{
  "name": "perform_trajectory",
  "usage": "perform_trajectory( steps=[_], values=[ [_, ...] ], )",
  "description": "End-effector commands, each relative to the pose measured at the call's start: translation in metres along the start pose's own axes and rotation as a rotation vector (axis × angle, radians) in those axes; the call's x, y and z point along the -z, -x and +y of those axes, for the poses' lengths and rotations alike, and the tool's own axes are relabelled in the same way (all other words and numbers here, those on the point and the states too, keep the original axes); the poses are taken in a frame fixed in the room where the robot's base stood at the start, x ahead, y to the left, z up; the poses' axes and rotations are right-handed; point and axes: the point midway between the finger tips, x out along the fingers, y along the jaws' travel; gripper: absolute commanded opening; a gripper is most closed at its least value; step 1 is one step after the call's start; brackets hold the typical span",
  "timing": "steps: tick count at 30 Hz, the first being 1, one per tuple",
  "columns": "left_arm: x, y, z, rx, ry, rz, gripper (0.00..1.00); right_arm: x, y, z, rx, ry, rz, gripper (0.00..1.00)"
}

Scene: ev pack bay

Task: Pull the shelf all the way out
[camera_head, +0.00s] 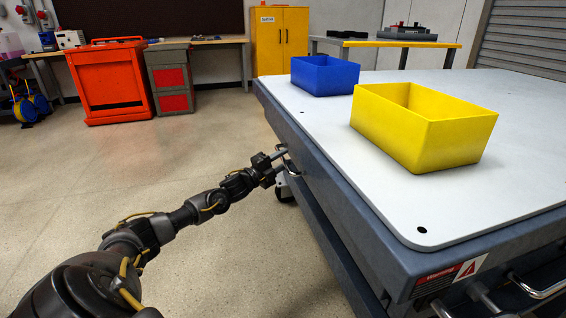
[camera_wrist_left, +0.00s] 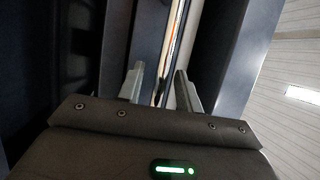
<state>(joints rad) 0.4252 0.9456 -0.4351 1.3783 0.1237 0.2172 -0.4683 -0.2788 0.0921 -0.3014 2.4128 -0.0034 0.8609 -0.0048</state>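The shelf is not clearly distinguishable in the head view; the long blue-grey side of the workbench (camera_head: 345,190) has a small metal handle (camera_head: 291,167) on it. My left gripper (camera_head: 281,155) reaches that side from the left, right at the handle. In the left wrist view my left gripper (camera_wrist_left: 159,88) has its two fingers apart. A narrow bright strip (camera_wrist_left: 173,45) runs beyond and between the fingertips, against dark panels. I cannot tell whether the fingers touch it. My right gripper is not in view.
A yellow bin (camera_head: 425,130) and a blue bin (camera_head: 324,76) stand on the white bench top (camera_head: 480,200). More metal handles (camera_head: 540,290) show at the near right. The floor (camera_head: 200,165) left of the bench is clear. An orange cart (camera_head: 110,82) stands at the back.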

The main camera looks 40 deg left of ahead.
Motion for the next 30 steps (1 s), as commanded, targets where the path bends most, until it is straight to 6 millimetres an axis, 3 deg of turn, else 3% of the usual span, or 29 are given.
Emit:
perform_trajectory(
  steps=[11,19,30],
  values=[
    [0.0001,-0.0045,-0.0001,0.0,0.0,0.0,0.35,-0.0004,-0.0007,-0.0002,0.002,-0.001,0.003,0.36],
    [0.0002,-0.0043,0.0,0.0,0.0,0.0,0.0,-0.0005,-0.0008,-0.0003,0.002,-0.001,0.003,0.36],
    [-0.0016,-0.0028,-0.0002,-0.001,0.0,0.0,0.0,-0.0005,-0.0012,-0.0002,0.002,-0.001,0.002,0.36]
  ],
)
